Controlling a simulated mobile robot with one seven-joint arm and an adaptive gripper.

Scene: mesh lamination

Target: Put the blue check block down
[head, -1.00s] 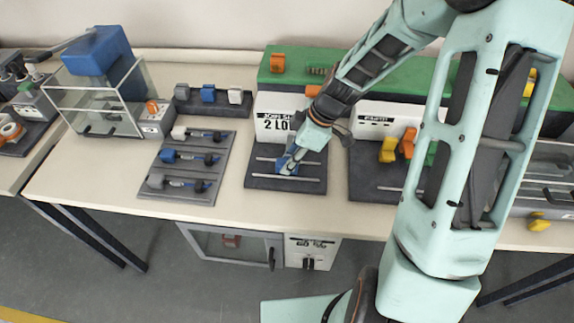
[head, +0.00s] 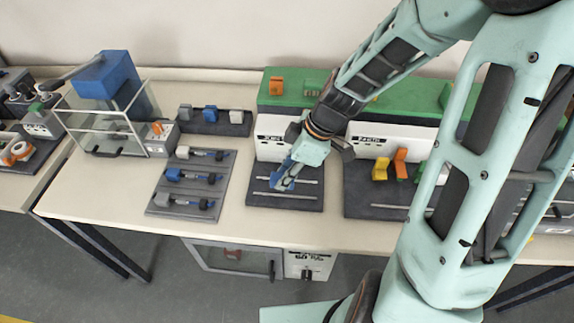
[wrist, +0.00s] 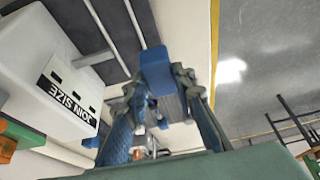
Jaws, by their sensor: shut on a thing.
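My gripper (head: 281,184) is shut on the blue check block (wrist: 156,72), which sticks out between the fingers in the wrist view. In the head view the fingers hide most of the block. The gripper is over the dark pad (head: 262,203) with metal rails, in front of the white "JOIN SIZE" machine (wrist: 60,80). I cannot tell whether the block touches the pad.
A dark rack (head: 234,129) holding grey and blue blocks stands to the back left. A grey tray (head: 160,205) with several block-ended tools lies left of the pad. Yellow and orange pieces (head: 400,163) stand to the right. Bare tabletop shows between tray and pad.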

